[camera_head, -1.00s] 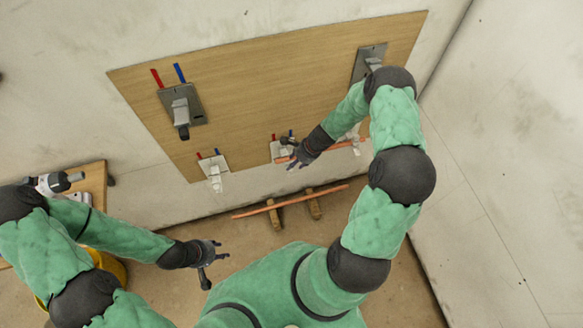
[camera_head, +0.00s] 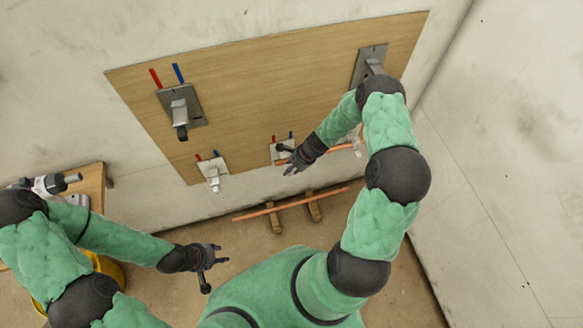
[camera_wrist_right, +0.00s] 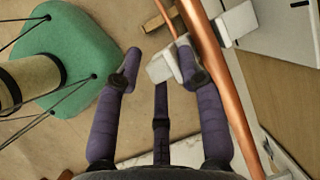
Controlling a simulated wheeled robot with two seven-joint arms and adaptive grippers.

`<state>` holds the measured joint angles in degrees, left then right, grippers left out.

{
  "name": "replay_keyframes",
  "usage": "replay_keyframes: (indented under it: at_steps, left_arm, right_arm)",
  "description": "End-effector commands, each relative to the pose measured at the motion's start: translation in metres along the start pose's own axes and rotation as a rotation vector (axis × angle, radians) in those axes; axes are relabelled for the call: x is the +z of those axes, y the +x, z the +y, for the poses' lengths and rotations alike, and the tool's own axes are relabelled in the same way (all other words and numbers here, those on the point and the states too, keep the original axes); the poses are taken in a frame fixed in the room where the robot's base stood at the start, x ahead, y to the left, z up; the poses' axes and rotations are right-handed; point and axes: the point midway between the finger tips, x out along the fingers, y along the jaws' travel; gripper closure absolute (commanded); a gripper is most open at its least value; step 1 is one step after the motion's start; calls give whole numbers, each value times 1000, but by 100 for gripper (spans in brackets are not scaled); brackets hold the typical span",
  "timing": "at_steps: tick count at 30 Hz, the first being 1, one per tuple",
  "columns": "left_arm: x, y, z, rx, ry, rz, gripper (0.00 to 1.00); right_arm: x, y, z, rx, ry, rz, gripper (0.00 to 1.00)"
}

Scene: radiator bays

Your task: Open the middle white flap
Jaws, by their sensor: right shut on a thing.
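The middle white flap sits on its small white plate (camera_head: 279,153) low on the wooden board, mostly hidden behind my right gripper (camera_head: 291,160). In the right wrist view a white flap piece (camera_wrist_right: 161,68) lies between the fingertips of my right gripper (camera_wrist_right: 160,67), against the right-hand finger. The gripper is shut on it; the left-hand fingertip looks slightly apart in the picture. My left gripper (camera_head: 209,272) is open and empty, low over the floor, well away from the board.
A left white flap unit (camera_head: 213,172) and grey valve plates (camera_head: 181,104) are on the board (camera_head: 270,80). A copper pipe (camera_wrist_right: 222,85) runs close beside my right fingers. Another pipe (camera_head: 290,203) lies on wooden blocks on the floor. A table (camera_head: 95,185) stands at left.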

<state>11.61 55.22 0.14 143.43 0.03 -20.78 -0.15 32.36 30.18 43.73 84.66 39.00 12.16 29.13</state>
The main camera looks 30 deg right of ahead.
Motion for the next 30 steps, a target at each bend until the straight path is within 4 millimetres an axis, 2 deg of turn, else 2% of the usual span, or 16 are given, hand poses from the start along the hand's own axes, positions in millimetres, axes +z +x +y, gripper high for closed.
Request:
replay_keyframes:
  at_steps: [12,14,21,27,30]
  left_arm:
    - [2,-46,16,0,0,0,60]
    - [2,-52,19,0,0,0,60]
    - [3,-77,28,0,0,0,60]
    - [4,-92,33,0,0,0,60]
    - [4,-93,33,0,0,0,60]
  right_arm:
    - [3,-8,-7,51,19,-4,94]
    - [4,-8,-8,60,23,-4,100]
    - [5,-7,-7,105,40,-7,100]
    - [7,-6,-8,165,62,-11,100]
    - [6,-5,-9,208,81,-10,100]
